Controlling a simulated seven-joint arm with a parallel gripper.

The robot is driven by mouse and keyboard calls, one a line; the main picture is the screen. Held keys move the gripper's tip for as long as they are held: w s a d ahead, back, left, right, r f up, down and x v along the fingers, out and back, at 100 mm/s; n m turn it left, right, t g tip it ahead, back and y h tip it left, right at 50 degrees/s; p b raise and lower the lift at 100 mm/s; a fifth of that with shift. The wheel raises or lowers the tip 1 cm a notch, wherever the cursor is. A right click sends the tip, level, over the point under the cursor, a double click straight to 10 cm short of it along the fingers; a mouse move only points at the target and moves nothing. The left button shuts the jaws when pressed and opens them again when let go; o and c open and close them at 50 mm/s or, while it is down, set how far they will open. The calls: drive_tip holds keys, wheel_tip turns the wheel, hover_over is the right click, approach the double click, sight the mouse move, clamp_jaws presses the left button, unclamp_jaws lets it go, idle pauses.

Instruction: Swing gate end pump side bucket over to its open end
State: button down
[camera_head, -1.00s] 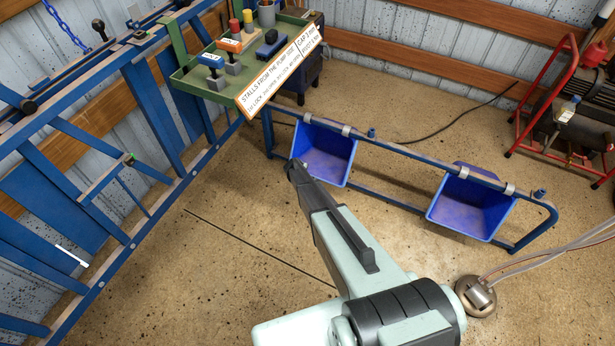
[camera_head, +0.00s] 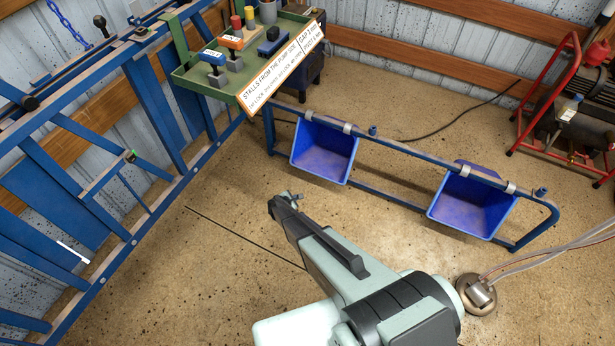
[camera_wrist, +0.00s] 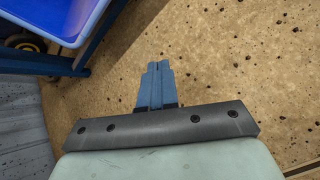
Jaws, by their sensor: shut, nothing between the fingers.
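Two blue buckets hang by silver clamps from a low blue rail (camera_head: 405,153). The left bucket (camera_head: 323,155) is at the end nearer the blue gate panels; the right bucket (camera_head: 470,205) is at the end nearer the red-framed machine. Short blue pegs stand on the rail right of the left bucket (camera_head: 372,131) and at the far right end (camera_head: 540,192). My gripper (camera_head: 284,201) is in front of and below the left bucket, apart from it. In the wrist view its fingers (camera_wrist: 156,84) are shut and empty over floor; part of a blue bucket (camera_wrist: 52,18) shows top left.
Blue gate panels (camera_head: 150,105) line the left wall. A green tray (camera_head: 215,85) with coloured-handled items and a lettered sign (camera_head: 283,68) is above the rail's left end. A red-framed machine (camera_head: 560,105) stands right. A metal floor fitting with hoses (camera_head: 477,295) is front right. Floor between is clear.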

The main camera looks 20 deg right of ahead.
drive_tip(key=w+d+r+n+t+h, duration=0.1)
drive_tip(key=w+r+n+t+h, duration=0.1)
drive_tip(key=w+r+n+t, duration=0.3)
drive_tip(key=n+g, duration=0.2)
approach(310, 172)
drive_tip(key=x, duration=0.6)
drive_tip(key=shift+w+d+f, duration=0.15)
drive_tip(key=shift+w+f, duration=0.05)
drive_tip(key=shift+f, duration=0.25)
drive_tip(key=shift+x, duration=1.65)
drive_tip(key=shift+w+d+f, duration=0.1)
drive_tip(key=v, duration=1.5)
drive_tip(key=shift+s+a+f, duration=0.25)
drive_tip(key=shift+f, duration=0.05)
